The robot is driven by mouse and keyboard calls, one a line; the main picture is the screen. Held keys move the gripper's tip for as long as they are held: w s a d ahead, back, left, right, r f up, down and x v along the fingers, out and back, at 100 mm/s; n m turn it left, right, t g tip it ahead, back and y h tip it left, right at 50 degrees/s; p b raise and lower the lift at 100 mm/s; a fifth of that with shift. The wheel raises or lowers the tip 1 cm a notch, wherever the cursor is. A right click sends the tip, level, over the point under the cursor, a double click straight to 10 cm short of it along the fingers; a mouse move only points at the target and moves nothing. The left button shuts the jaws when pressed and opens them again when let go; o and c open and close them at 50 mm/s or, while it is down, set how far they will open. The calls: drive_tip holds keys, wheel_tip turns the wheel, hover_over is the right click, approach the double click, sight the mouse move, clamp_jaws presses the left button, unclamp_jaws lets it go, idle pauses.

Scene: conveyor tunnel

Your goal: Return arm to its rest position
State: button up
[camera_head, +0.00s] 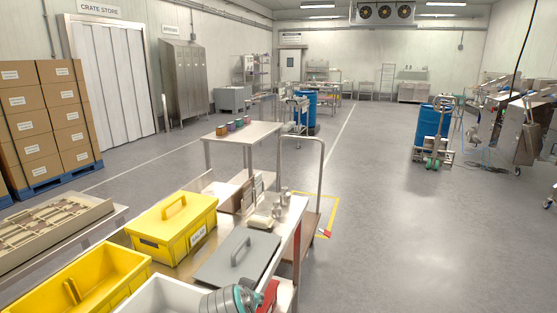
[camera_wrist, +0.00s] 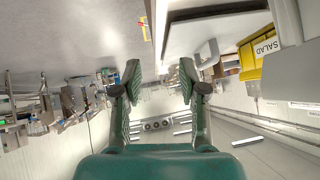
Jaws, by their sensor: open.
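My gripper (camera_wrist: 160,75) shows in the wrist view with its two green-padded fingers spread apart. Nothing is between the fingers. The wrist view is upside down, with the room's ceiling and fans low in the picture. In the head view, a grey and teal part of my arm shows at the bottom edge, close to the grey lid (camera_head: 238,257) and the white bin (camera_head: 165,296). The rest of my arm is out of view there, and I cannot tell its full pose.
Stacked cartons (camera_head: 48,115) stand left. The floor (camera_head: 400,240) to the right is clear.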

drive_tip(key=s+d+f+n+y, duration=0.1)
drive_tip(key=s+d+f, duration=0.35)
drive_tip(key=f, duration=0.25)
drive_tip(key=s+d+f+n, duration=0.1)
drive_tip(key=s+d+f, duration=0.35)
drive_tip(key=f, duration=0.35)
drive_tip(key=s+d+f+n+t, duration=0.1)
drive_tip(key=s+d+f, duration=0.15)
drive_tip(key=s, duration=0.25)
drive_tip(key=s+d+f+y, duration=0.1)
drive_tip(key=s+d+f, duration=0.1)
drive_tip(key=s+d, duration=0.15)
drive_tip(key=s+d+f+n+t, duration=0.1)
drive_tip(key=s+d+f, duration=0.15)
drive_tip(key=s, duration=0.25)
drive_tip(key=s+d+r+t, duration=0.1)
drive_tip(key=s+d+r, duration=0.15)
drive_tip(key=s, duration=0.55)
drive_tip(key=s+d+r, duration=0.1)
drive_tip(key=s+d, duration=0.2)
drive_tip(key=s, duration=0.5)
drive_tip(key=s+d+r+t, duration=0.2)
drive_tip(key=s+r, duration=0.9)
drive_tip(key=s, duration=0.3)
drive_tip(key=shift+s+d+r+h, duration=0.2)
drive_tip(key=shift+d+r+h, duration=0.2)
